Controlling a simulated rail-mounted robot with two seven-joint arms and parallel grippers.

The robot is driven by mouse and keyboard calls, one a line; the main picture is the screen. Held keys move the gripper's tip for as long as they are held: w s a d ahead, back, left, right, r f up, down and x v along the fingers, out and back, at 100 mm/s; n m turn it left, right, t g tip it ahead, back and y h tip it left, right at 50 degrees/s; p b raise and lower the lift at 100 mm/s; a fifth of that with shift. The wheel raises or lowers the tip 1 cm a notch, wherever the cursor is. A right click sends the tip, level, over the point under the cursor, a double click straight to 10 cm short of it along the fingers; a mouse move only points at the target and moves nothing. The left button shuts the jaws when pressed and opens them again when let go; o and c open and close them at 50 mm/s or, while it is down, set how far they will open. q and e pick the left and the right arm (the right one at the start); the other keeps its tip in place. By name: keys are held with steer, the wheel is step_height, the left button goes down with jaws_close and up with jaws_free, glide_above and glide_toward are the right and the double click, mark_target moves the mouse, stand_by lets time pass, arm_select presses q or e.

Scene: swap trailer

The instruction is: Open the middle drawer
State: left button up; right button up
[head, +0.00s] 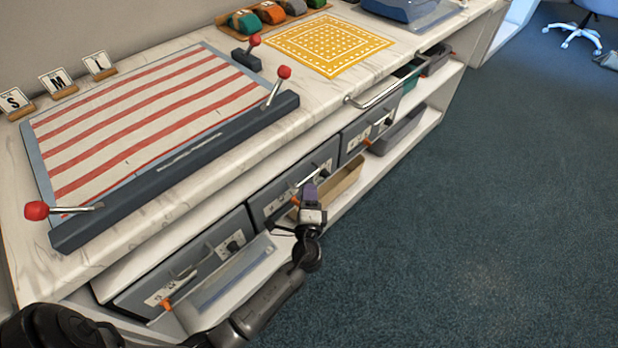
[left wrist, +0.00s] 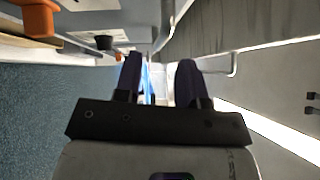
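The middle drawer (head: 268,203) is a grey front under the counter, between a left and a right drawer. It looks shut. Its metal bar handle (head: 314,174) is partly hidden by my left gripper (head: 310,190), which is right in front of it. In the left wrist view the left gripper (left wrist: 160,75) has its two dark fingers apart, with a visible gap. A grey bar, likely the handle, shows beyond the fingertips; I cannot tell whether it lies between them. My right gripper is not in view.
The left drawer (head: 185,268) and right drawer (head: 366,132) are beside it, with knobs and labels. Trays stand on the lower shelf, including a tan one (head: 345,182). A metal rail (head: 386,92) juts from the counter edge. The carpet (head: 480,220) in front is clear.

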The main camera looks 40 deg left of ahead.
arm_select(q)
steer(key=shift+x, duration=2.55)
jaws_close()
